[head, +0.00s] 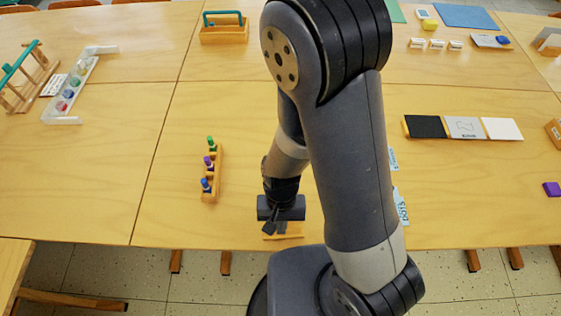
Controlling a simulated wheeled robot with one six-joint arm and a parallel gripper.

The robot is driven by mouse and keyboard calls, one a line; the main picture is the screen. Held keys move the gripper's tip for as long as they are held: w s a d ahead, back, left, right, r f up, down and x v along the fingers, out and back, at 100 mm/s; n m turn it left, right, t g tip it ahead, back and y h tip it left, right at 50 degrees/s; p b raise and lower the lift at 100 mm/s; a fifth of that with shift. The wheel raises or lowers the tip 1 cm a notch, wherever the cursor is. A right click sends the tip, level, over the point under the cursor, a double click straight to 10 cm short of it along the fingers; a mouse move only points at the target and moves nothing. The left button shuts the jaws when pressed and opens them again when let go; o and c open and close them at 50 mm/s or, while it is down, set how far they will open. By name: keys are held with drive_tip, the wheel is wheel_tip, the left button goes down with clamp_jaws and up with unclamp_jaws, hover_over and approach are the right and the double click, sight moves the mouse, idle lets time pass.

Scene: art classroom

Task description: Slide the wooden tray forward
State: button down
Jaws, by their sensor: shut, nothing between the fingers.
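A small piece of light wood, which looks like the wooden tray (291,236), lies at the near edge of the table. Most of it is hidden behind my gripper (269,228) and arm, so I cannot see its full shape. My gripper points down just over or beside it, with its fingers shut and empty. I cannot tell whether the fingers touch the wood.
A wooden rack with capped markers (219,175) stands left of my gripper. Pale lettered cards (401,206) lie to the right, partly behind my arm. A black, grey and white panel strip (425,126) is farther right. A wooden caddy (224,36) stands far back.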

drive_tip(key=shift+r, duration=0.15)
drive_tip(key=p+v, duration=0.1)
drive_tip(key=v, duration=0.9)
drive_tip(key=shift+r, duration=0.25)
drive_tip(key=shift+w+f, duration=0.1)
drive_tip(key=b+x, duration=0.1)
drive_tip(key=x, duration=0.9)
drive_tip(key=shift+f, duration=0.35)
drive_tip(key=shift+w, duration=0.55)
